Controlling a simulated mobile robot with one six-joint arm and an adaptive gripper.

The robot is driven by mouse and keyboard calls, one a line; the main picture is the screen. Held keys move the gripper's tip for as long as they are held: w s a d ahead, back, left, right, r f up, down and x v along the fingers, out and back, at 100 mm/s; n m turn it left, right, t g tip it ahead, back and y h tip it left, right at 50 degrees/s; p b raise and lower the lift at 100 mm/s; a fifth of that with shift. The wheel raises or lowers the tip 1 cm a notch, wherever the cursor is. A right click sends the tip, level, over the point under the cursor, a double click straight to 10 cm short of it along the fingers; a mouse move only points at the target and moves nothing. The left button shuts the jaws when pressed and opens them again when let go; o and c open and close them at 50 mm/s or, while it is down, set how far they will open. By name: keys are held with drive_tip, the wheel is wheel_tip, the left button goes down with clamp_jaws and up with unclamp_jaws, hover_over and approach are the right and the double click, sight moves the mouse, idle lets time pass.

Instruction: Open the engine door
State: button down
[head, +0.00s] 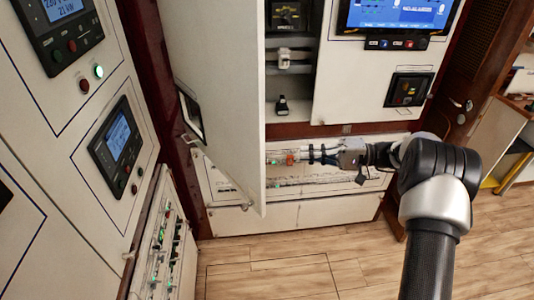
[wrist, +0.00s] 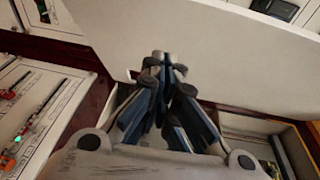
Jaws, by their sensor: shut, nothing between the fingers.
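A large white cabinet door (head: 222,85) stands swung out from its cabinet in the head view, its free edge toward the right. No label on it is readable, so I cannot tell whether it is the engine door. Behind it, the cabinet interior (head: 291,85) shows dark switches and a pale fitting. My gripper (head: 312,154) points left, in front of the low breaker panel, just right of the door's lower edge. In the wrist view my gripper (wrist: 163,58) is shut and empty, with a white panel (wrist: 220,50) beyond its fingertips. I cannot tell whether they touch it.
A breaker row (head: 340,178) runs low behind my gripper. A cabinet with displays (head: 115,135) stands close at the left. A panel with a blue screen (head: 400,15) is at the upper right. The wooden floor (head: 300,265) in front is clear.

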drive_tip(key=a+f+b, duration=0.1)
drive_tip(key=a, duration=1.1)
drive_tip(key=shift+s+t+y+b, duration=0.3)
drive_tip(key=shift+y+b, duration=0.1)
drive_tip(key=shift+a, duration=0.1)
